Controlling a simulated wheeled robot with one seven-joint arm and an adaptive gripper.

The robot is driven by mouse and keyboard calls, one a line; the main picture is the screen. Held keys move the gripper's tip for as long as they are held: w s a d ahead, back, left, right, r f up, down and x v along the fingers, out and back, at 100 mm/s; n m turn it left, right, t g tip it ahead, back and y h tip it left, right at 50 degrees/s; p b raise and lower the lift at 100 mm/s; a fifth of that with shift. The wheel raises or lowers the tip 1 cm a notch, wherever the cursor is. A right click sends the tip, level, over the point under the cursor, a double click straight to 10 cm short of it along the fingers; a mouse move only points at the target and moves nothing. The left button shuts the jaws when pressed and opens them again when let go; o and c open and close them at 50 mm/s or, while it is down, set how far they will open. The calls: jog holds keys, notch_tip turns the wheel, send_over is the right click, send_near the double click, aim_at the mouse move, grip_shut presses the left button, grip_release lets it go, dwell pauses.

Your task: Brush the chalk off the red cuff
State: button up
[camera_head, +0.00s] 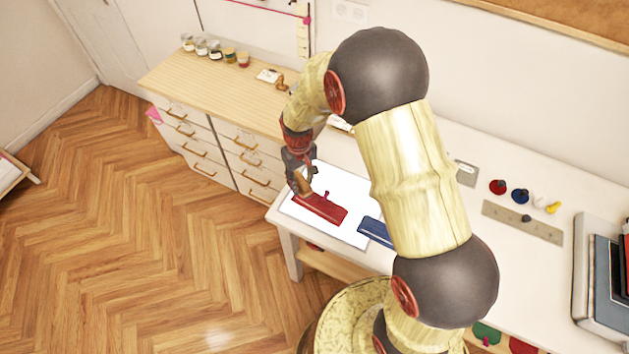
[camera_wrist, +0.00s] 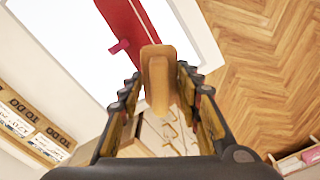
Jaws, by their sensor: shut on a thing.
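The red cuff (camera_head: 322,209) lies flat on a white sheet at the left end of the white table. It also shows at the top of the wrist view (camera_wrist: 130,22), with a pale line along it; I cannot tell whether this is chalk or trim. A small pinkish-red tab (camera_wrist: 119,46) sticks out from its side. My gripper (camera_head: 298,184) is at the cuff's left end. In the wrist view my gripper (camera_wrist: 160,88) is shut on a wooden brush (camera_wrist: 158,72). The brush overlaps the cuff's near edge there; its bristles are hidden, so contact cannot be told.
A blue cuff (camera_head: 375,231) lies right of the red one, partly behind my arm. The white sheet (camera_head: 350,188) is bare around the cuffs. Spools (camera_head: 520,195) and a ruler (camera_head: 522,222) lie farther right. A wooden-topped drawer cabinet (camera_head: 200,85) stands left of the table.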

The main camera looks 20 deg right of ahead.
jog(key=shift+w+a+f+n, duration=0.15)
jog(key=shift+a+f+n, duration=0.35)
jog(key=shift+n, duration=0.4)
jog(key=shift+w+d+n, duration=0.1)
jog(key=shift+n, duration=0.8)
jog(key=shift+f+n, duration=0.1)
jog(key=shift+n, duration=0.3)
jog(key=b, duration=0.4)
send_over(308, 205)
jog(key=w+a, duration=0.2)
jog(key=w, duration=0.1)
jog(key=shift+s+f, duration=0.2)
jog(key=shift+f, duration=2.85)
jog(key=shift+f, duration=0.35)
jog(key=shift+s+d, duration=0.4)
jog(key=shift+s, duration=0.25)
jog(key=shift+s+d, duration=0.1)
jog(key=shift+s+d, duration=0.45)
jog(key=shift+s, duration=0.05)
